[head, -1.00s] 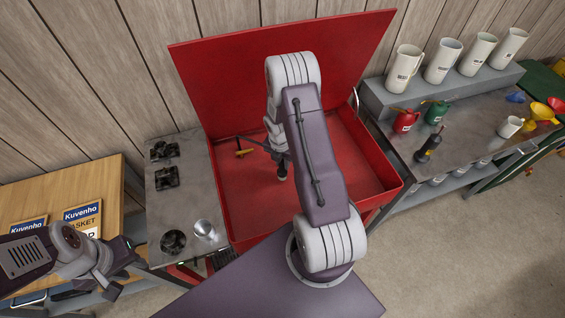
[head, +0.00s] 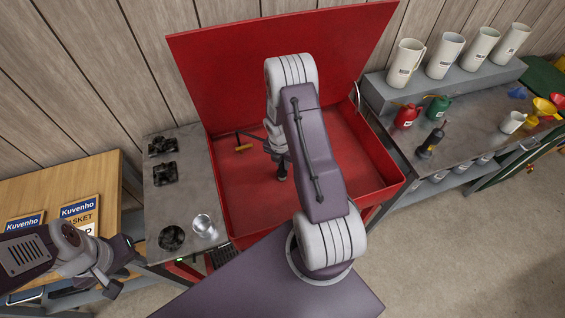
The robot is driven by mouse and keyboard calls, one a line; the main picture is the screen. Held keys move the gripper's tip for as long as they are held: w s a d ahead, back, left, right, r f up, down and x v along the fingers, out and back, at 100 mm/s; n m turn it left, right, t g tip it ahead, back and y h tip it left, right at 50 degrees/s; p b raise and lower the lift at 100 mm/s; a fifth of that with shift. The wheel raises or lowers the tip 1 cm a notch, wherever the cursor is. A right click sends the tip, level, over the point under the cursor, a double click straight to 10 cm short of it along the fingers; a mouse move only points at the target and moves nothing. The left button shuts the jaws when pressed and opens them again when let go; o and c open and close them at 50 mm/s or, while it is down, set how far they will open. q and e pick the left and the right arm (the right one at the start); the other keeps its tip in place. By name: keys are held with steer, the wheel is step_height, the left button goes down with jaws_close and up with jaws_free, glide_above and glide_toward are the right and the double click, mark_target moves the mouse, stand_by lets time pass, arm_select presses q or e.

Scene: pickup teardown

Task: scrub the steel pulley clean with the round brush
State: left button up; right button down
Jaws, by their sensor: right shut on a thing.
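My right arm reaches over the red washing basin (head: 245,196). My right gripper (head: 281,166) points down inside it. It is shut on a small dark thing (head: 282,175), which I take to be the round brush; arm and wrist hide much of it. A shiny steel cylinder (head: 203,226) stands on the grey side table left of the basin, beside a dark round part (head: 171,238). I cannot tell whether either is the steel pulley or whether it is in the basin behind my arm. My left gripper (head: 118,283) is low at left, apparently open and empty.
The basin's raised red lid (head: 230,75) stands behind. A yellow-brown fitting (head: 243,148) sits at its back left. Dark metal parts (head: 163,172) lie on the side table (head: 190,190). A wooden bench (head: 95,170) stands left; a bench with cans and white jugs (head: 406,63) stands right.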

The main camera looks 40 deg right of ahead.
step_height(320, 180, up, 10)
steer(key=p, duration=1.1)
steer(key=shift+r, duration=0.15)
